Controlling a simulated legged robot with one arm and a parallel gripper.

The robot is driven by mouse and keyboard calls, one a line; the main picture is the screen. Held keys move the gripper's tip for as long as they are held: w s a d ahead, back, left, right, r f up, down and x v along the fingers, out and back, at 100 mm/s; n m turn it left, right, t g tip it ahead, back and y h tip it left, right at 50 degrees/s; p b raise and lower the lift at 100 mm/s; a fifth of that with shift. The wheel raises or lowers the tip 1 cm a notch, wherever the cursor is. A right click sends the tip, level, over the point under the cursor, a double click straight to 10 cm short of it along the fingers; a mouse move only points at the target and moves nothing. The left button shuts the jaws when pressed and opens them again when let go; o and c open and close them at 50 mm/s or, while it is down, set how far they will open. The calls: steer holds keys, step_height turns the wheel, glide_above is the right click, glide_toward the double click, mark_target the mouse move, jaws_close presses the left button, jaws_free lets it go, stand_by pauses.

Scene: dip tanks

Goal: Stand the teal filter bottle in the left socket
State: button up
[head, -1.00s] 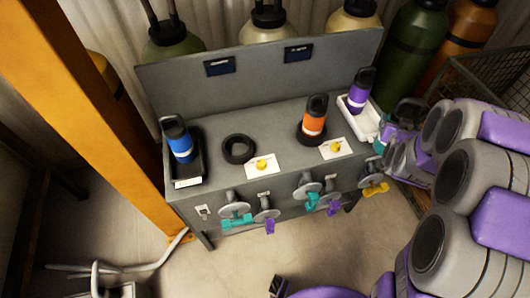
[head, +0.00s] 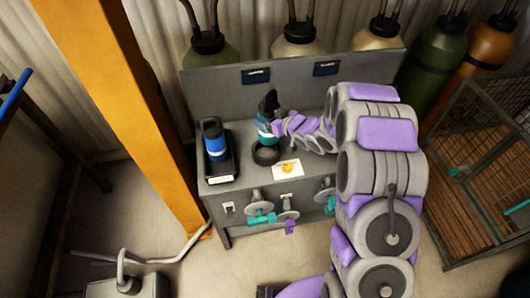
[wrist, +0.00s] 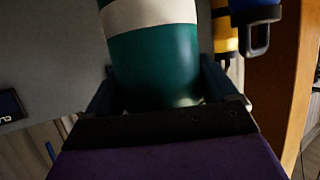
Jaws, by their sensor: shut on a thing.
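The teal filter bottle (head: 265,129), with a black cap and a white band, is upright at the back of the left socket. My gripper (head: 274,127) is shut on its side; in the wrist view, the teal body (wrist: 155,68) fills the space between the fingers (wrist: 160,90). The left socket (head: 266,154) is a black ring on the grey bench, and its front rim shows just below the bottle. I cannot tell if the bottle's base is over the ring or behind it, or if it touches.
A blue bottle (head: 215,142) stands in a black tray (head: 233,164) at the left. A white card with a yellow knob (head: 287,169) lies right of the ring. Valve handles (head: 262,218) stick out in front. My arm hides the bench's right part. A back panel (head: 225,92) rises behind.

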mark_target(266, 136)
steer(key=shift+s+a+f, duration=0.1)
steer(key=shift+a+f, duration=0.15)
steer(key=shift+f, duration=0.3)
steer(key=f, duration=0.1)
steer(key=f+b, duration=0.1)
steer(key=f, duration=0.1)
steer(key=a+f, duration=0.1)
steer(key=f, duration=0.1)
steer(key=shift+f, duration=0.2)
steer(key=f, duration=0.2)
steer(key=f+b, duration=0.1)
steer(key=f, duration=0.1)
steer(key=shift+d, duration=0.35)
steer(key=shift+r, duration=0.1)
steer(key=shift+a, duration=0.1)
steer(key=o, duration=1.3)
